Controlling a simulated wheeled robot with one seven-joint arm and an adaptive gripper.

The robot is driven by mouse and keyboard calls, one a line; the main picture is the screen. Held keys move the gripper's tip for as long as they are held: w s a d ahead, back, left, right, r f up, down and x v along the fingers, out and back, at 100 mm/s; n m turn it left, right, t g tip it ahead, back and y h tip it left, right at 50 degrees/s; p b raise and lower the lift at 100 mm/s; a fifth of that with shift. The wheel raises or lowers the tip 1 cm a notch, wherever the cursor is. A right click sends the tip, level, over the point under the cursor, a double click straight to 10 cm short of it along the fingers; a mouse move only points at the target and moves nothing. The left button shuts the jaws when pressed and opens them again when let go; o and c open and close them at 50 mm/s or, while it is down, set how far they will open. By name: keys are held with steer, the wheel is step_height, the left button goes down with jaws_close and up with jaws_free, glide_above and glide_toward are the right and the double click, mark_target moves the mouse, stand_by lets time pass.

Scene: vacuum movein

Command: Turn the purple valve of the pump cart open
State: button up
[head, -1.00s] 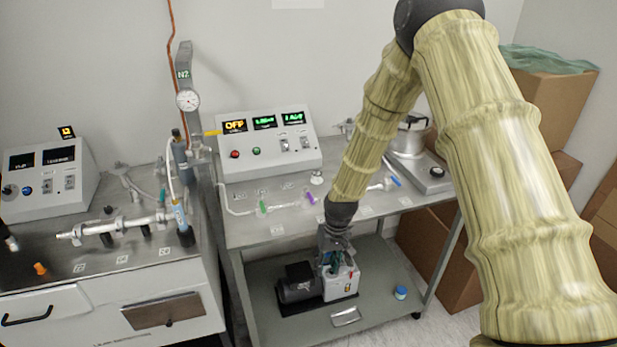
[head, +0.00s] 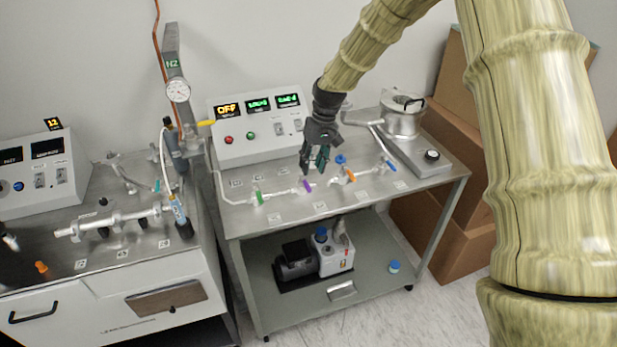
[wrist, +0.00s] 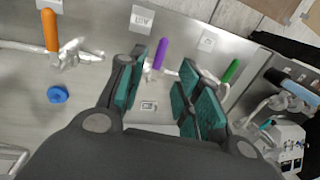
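The pump cart (head: 285,222) is a grey metal cart with glass tubing on its top. The purple valve handle (head: 307,186) sits on that tubing between the green valve (head: 258,196) and the orange valve (head: 350,175). In the wrist view the purple handle (wrist: 160,52) shows beyond and between my fingers, apart from them. My gripper (head: 316,168) is open and empty, pointing down just above the purple valve. Its teal finger pads (wrist: 160,92) are spread apart in the wrist view.
A control box (head: 262,130) reading OFF stands behind the tubing. A blue cap (wrist: 57,94) lies near the orange valve. A silver vessel (head: 402,118) stands at the right. A pump (head: 335,258) sits on the lower shelf. A second bench (head: 110,262) is at left.

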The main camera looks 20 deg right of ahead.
mark_target(308, 185)
steer(key=shift+s+a+f+p, duration=0.1)
steer(key=shift+a+f+p, duration=0.2)
steer(key=shift+f, duration=0.8)
steer(key=shift+w+a+f+p, duration=0.1)
steer(key=shift+f+p, duration=0.35)
steer(key=shift+f, duration=0.6)
steer(key=shift+s+a+f+p, duration=0.1)
steer(key=shift+a+f+p, duration=0.2)
steer(key=shift+f, duration=0.8)
steer(key=shift+d, duration=0.1)
steer(key=shift+c, duration=0.2)
jaws_close()
